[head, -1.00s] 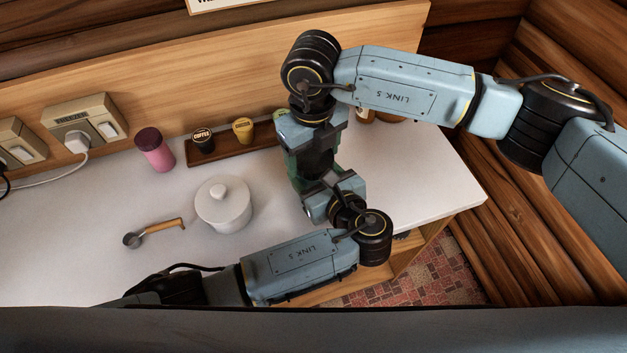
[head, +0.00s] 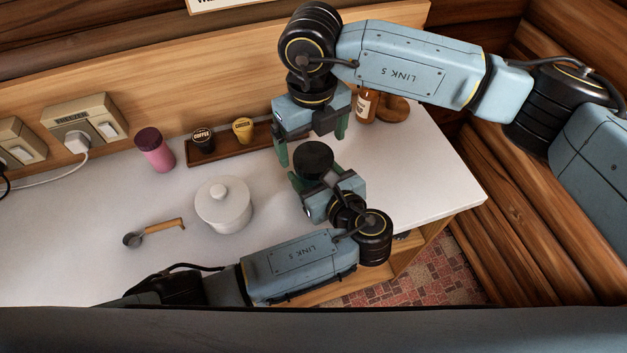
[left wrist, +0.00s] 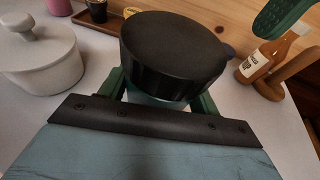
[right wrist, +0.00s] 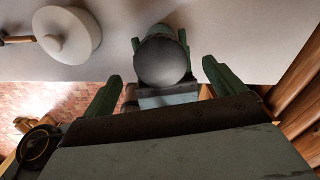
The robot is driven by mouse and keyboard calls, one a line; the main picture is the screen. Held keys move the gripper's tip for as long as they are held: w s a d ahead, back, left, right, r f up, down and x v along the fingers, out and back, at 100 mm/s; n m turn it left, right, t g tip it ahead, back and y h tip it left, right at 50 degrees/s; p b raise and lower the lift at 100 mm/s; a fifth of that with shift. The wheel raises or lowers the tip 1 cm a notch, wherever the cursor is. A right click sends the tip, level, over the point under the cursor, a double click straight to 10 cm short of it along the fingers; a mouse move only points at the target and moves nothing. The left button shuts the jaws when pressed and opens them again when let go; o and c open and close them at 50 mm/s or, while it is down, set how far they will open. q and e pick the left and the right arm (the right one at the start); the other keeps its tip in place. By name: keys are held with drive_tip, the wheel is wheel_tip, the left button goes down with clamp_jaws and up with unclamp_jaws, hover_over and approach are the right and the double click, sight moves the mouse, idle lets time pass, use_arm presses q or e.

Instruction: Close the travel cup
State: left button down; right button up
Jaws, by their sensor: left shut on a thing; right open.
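The travel cup shows mainly as its round black lid (head: 314,159), which sits on top of the cup in the head view. The lid fills the middle of the left wrist view (left wrist: 174,52) and shows in the right wrist view (right wrist: 161,60). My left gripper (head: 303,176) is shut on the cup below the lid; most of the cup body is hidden. My right gripper (head: 311,148) is open and empty, its green fingers pointing down behind and above the lid. In the right wrist view the lid lies between and beyond the two fingers, apart from them.
A white lidded pot (head: 222,208) and a scoop with a wooden handle (head: 157,232) lie to the left. A pink cup (head: 155,150) and a wooden tray (head: 222,148) with small jars stand at the back. A syrup bottle (head: 366,106) stands back right. The right counter is clear.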

sight(313, 156)
drive_tip(key=shift+r, duration=0.4)
drive_tip(key=shift+c, duration=0.4)
wheel_tip(313, 156, up, 4)
drive_tip(key=shift+f+n, duration=0.25)
drive_tip(key=shift+n, duration=0.65)
drive_tip(key=shift+f, duration=0.1)
drive_tip(key=shift+d+f, duration=0.1)
drive_tip(key=shift+f, duration=3.85)
drive_tip(key=c, duration=1)
drive_tip(key=o, duration=1.1)
